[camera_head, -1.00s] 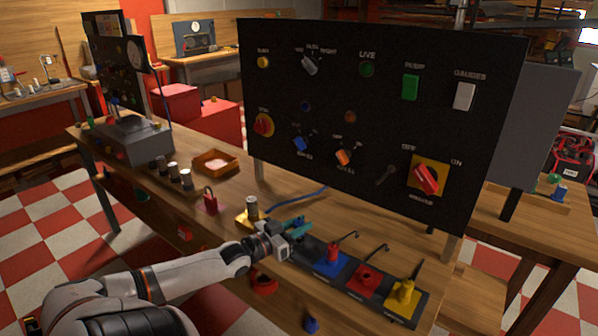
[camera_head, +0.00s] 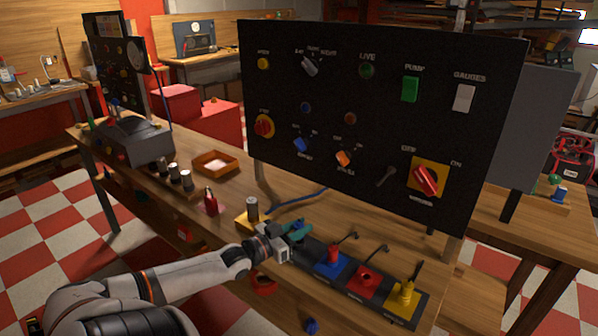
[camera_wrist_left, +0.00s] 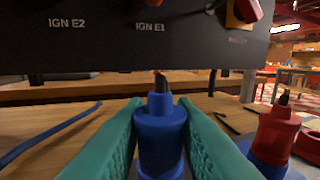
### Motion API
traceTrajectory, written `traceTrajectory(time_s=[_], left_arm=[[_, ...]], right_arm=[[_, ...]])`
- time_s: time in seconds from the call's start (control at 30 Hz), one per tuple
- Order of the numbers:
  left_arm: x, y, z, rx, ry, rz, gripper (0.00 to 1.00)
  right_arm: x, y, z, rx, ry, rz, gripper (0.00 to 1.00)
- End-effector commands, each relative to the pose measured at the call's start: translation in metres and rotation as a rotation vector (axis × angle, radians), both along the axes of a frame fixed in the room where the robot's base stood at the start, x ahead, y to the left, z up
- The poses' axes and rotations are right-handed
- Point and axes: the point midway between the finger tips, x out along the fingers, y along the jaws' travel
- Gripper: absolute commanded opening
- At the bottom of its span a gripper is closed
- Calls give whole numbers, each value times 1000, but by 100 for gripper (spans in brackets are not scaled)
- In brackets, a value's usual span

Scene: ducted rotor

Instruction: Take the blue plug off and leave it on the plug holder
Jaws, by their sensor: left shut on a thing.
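The blue plug (camera_wrist_left: 160,130) stands upright between the teal fingers of my left gripper (camera_wrist_left: 162,135) in the left wrist view. The fingers are shut on its sides. In the head view my left gripper (camera_head: 299,231) is at the left end of the dark strip on the bench, and the blue plug (camera_head: 297,226) is mostly hidden by the fingers. I cannot tell whether its lower end is seated or raised. I cannot tell for certain which thing is the plug holder. My right gripper is not in view.
A red plug (camera_head: 333,252) stands on a blue plate just right of my gripper. A red plate (camera_head: 362,281) and a yellow plug (camera_head: 404,293) follow along the strip. A yellow block with a metal cylinder (camera_head: 252,208) is to the left. The black panel (camera_head: 370,120) rises behind.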

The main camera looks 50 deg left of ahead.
Motion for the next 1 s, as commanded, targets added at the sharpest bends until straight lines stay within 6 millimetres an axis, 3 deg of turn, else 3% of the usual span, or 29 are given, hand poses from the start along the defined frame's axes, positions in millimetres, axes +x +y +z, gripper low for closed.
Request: traceTrajectory(time_s=[0.7,0.73,0.8,0.9,1.0], left_arm=[[0,0,-19,0,0,0,1],[0,0,-19,0,0,0,25],[0,0,-18,0,0,0,37],[0,0,-18,0,0,0,49],[0,0,-18,0,0,0,49]], right_arm=[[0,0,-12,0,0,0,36],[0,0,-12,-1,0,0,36],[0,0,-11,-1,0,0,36],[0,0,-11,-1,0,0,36],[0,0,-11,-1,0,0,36]])
